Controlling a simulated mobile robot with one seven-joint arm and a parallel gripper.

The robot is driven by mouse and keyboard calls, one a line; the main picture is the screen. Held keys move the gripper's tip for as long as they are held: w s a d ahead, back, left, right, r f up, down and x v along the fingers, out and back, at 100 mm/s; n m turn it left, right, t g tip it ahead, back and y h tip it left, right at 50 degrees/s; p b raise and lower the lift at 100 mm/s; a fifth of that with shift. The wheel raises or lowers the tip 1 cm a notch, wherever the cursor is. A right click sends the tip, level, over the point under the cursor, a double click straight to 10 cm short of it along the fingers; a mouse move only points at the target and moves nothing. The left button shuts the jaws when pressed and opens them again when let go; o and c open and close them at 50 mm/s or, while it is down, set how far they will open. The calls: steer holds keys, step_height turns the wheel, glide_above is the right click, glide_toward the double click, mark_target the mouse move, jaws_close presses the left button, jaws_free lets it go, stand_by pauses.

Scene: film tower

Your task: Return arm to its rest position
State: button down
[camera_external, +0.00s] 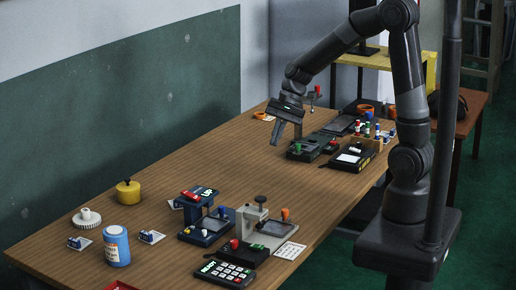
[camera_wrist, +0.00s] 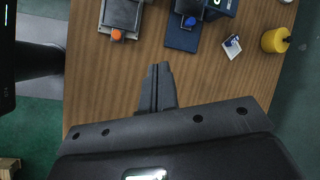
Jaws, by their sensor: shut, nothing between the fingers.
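My gripper (camera_external: 276,138) hangs from my arm above the wooden table (camera_external: 190,148), toward its far half. It points down and its fingers are shut and empty. In the wrist view the fingertips of my gripper (camera_wrist: 160,66) sit together over bare wood. My arm is bent, rising from its base at the right of the table and reaching left over the top.
A dark device with a green knob (camera_external: 308,147) stands just right of my gripper. Nearer are a blue press (camera_external: 203,229), a grey press (camera_external: 256,228), a keypad (camera_external: 223,273), a blue jar (camera_external: 116,246) and a yellow pot (camera_external: 128,192). The table's middle is clear.

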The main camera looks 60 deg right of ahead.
steer(key=s+d+r+n+t+h, duration=0.2)
steer(key=s+r+n, duration=0.3)
steer(key=s, duration=0.3)
steer(key=s+d+r+n+t+h, duration=0.2)
steer(key=s+r+n, duration=0.4)
steer(key=s, duration=0.3)
steer(key=shift+s+d+r+n+h, duration=0.2)
steer(key=shift+d+n+h, duration=0.4)
steer(key=shift+d+h, duration=0.3)
steer(key=shift+w+a, duration=0.1)
steer(key=shift+a, duration=0.05)
